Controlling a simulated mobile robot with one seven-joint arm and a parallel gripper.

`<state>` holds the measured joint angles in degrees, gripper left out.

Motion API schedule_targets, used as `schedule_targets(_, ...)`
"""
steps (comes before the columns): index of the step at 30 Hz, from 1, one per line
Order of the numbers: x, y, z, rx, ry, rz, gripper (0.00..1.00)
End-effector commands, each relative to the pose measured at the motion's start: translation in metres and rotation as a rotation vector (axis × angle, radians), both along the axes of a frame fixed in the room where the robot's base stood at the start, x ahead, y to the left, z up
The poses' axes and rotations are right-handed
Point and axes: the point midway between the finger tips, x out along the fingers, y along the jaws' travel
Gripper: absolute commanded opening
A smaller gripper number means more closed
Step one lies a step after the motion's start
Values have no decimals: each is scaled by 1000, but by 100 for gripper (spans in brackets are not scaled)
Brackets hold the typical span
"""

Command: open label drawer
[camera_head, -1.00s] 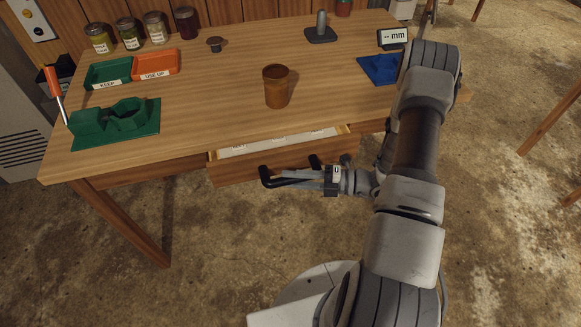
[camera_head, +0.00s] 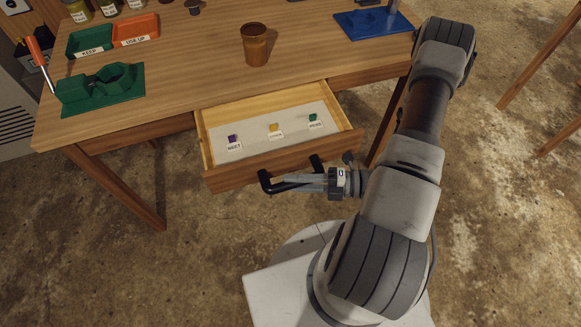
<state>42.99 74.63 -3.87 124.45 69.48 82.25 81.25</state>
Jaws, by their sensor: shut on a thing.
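The label drawer (camera_head: 215,180) stands pulled out from the front of the wooden table. Its pale lining shows, with three small label pieces on it: a purple one marked BEET (camera_head: 232,140), a yellow one (camera_head: 274,129) whose tag is too small to read surely, and a green one marked PEAS (camera_head: 313,119). The black drawer handle (camera_head: 265,181) is on the drawer front. My gripper (camera_head: 290,182) is shut on the handle, coming in from the right. Part of the handle is hidden by my gripper.
On the table (camera_head: 185,92) stand a brown cup (camera_head: 255,45), a green holder (camera_head: 100,88), a green KEEP tray (camera_head: 90,40), an orange USE UP tray (camera_head: 136,31) and a blue base (camera_head: 365,24). A screwdriver (camera_head: 40,60) stands at the left edge. Open floor lies in front.

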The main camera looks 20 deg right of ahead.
Motion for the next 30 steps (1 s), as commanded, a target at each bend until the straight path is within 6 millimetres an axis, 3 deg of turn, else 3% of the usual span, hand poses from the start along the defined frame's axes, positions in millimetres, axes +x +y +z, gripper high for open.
schedule_targets(6,-14,-1,0,0,1,-2,0)
schedule_targets(18,-16,-1,0,-1,-1,-1,0)
schedule_targets(19,-16,-1,0,-1,-1,-1,35)
schedule_targets(23,-16,-1,0,-1,-1,-1,58)
schedule_targets(30,-16,0,0,0,0,0,61)
